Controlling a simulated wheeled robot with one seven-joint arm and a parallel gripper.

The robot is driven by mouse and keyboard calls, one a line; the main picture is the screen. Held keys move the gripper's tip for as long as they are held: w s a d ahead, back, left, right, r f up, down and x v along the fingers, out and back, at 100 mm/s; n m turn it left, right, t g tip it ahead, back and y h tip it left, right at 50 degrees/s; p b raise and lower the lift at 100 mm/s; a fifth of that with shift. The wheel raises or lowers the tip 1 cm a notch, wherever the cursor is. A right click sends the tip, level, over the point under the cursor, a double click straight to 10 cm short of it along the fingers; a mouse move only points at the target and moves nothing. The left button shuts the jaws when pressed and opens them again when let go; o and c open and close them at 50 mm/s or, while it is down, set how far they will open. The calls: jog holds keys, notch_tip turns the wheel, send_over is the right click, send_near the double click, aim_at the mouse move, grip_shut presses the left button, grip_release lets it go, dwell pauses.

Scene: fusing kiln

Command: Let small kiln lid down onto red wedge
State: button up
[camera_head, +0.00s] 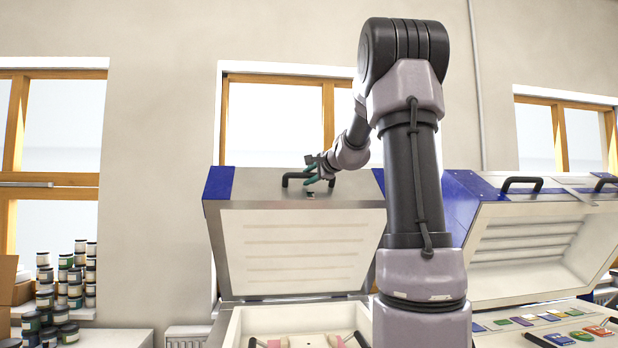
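The small kiln lid (298,250) stands raised in the middle, its pale ribbed inner face towards me and a blue corner at its left. Its black handle (293,176) is on the top edge. My gripper (311,177), with teal fingers, is at the right part of this handle. The fingers overlap the handle in the picture, and I cannot tell whether they are closed on it. A small red piece (599,331) lies at the far right on the ledge of the other kiln; I cannot tell whether it is the red wedge.
The open small kiln's pale rim (232,325) is below the lid, with pinkish pieces cut off by the lower edge. A larger open kiln (530,245) stands at the right, with coloured tiles along its front. Stacked jars (75,280) stand at the left.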

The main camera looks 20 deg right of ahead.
grip_shut()
dwell(1.4)
